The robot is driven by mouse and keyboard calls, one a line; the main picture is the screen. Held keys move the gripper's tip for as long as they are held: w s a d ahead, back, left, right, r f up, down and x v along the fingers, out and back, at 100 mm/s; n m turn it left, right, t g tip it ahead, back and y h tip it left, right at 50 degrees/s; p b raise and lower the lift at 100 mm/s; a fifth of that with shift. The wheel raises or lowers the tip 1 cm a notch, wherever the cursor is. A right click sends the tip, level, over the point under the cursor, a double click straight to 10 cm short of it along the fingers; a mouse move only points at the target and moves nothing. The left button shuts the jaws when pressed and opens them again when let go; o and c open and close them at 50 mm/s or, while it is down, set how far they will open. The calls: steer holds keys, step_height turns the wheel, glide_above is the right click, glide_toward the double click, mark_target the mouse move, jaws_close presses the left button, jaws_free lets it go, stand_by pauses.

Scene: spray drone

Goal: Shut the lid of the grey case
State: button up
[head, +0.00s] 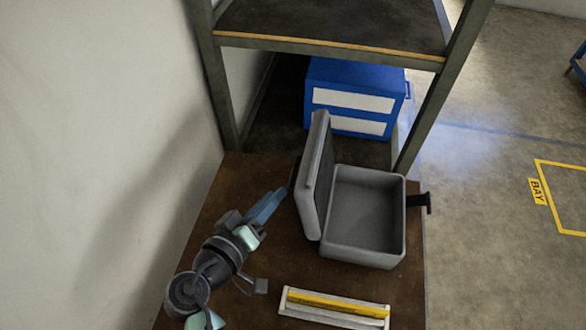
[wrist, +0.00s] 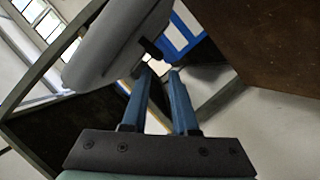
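The grey case (head: 362,258) stands on the brown bench top in the head view, its box open and looking empty. Its lid (head: 316,175) stands up steeply along the box's left side, leaning slightly outward. My gripper (head: 280,195) is left of the lid, low over the bench, its blue fingers pointing toward the lid's outer face. In the wrist view the fingers (wrist: 161,70) are apart with nothing between them. A grey part of the case (wrist: 112,40) shows just beyond and left of the fingertips; contact cannot be told.
A white tray with a yellow bar (head: 335,319) lies in front of the case. A black fitting (head: 418,201) sticks out on the case's right. A shelf frame (head: 330,48) stands behind, with a blue box (head: 355,75) under it. A pale wall (head: 95,120) bounds the left.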

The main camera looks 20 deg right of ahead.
mark_target(294, 171)
steer(key=p+x, duration=0.1)
steer(key=x, duration=0.8)
steer(key=shift+w+d+f, duration=0.1)
steer(key=shift+w+d, duration=0.1)
steer(key=shift+d, duration=0.15)
jaws_close()
stand_by(0.9)
